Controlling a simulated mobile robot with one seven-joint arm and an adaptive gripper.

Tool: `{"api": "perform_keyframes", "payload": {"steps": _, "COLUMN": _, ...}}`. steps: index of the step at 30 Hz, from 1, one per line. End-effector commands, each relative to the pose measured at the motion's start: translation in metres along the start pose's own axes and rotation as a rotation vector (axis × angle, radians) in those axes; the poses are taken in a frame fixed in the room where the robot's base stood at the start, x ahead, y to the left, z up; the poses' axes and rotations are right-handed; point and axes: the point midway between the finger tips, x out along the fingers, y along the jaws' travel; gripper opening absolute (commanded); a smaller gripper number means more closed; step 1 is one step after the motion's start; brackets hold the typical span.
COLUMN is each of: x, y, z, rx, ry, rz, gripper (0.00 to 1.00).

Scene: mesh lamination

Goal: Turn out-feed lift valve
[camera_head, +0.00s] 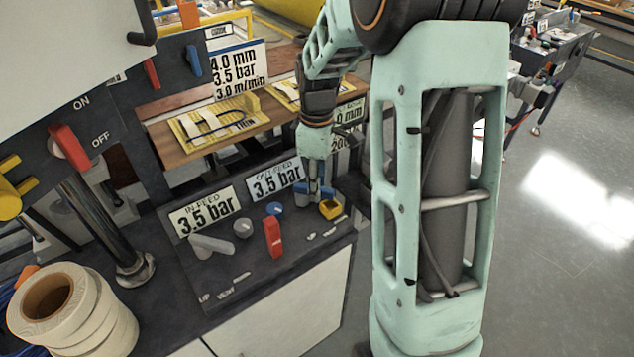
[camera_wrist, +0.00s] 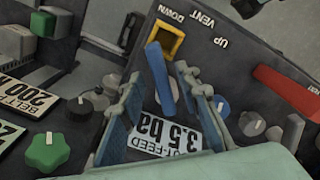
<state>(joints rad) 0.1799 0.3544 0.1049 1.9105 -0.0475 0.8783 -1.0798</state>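The blue lever (camera_wrist: 160,76) stands beside a yellow square-framed part (camera_wrist: 165,40) on the dark panel, with the words DOWN, VENT and UP printed near it. In the head view, the yellow part (camera_head: 331,209) shows just right of my gripper (camera_head: 314,190). In the wrist view, the two fingers of my gripper (camera_wrist: 158,76) are apart, one on each side of the blue lever. Gaps show between lever and fingers; contact cannot be made out. A plate reading OUT-FEED 3.5 bar (camera_head: 275,181) stands behind the lever.
A red lever (camera_head: 272,238), a blue knob (camera_head: 275,208) and a grey knob (camera_head: 243,229) are left of my gripper. An IN-FEED plate (camera_head: 203,210) stands farther left. Tape rolls (camera_head: 110,320) sit at the lower left. A green knob (camera_wrist: 48,152) shows in the wrist view.

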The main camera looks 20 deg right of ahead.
Motion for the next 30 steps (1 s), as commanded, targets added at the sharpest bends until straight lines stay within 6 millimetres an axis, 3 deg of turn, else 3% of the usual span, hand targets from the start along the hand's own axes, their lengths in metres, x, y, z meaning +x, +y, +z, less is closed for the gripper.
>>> {"api": "perform_keyframes", "payload": {"steps": 5, "x": -0.016, "y": 0.001, "z": 0.0, "rx": 0.001, "ry": 0.002, "rz": 0.004, "gripper": 0.3}}
{"api": "perform_keyframes", "payload": {"steps": 18, "x": -0.103, "y": 0.001, "z": 0.0, "rx": 0.0, "ry": 0.002, "rz": 0.004, "gripper": 0.3}}
{"api": "perform_keyframes", "payload": {"steps": 24, "x": -0.119, "y": 0.001, "z": 0.0, "rx": 0.0, "ry": 0.001, "rz": 0.003, "gripper": 0.3}}
{"api": "perform_keyframes", "payload": {"steps": 30, "x": -0.12, "y": 0.0, "z": 0.0, "rx": -0.001, "ry": 0.001, "rz": 0.001, "gripper": 0.3}}
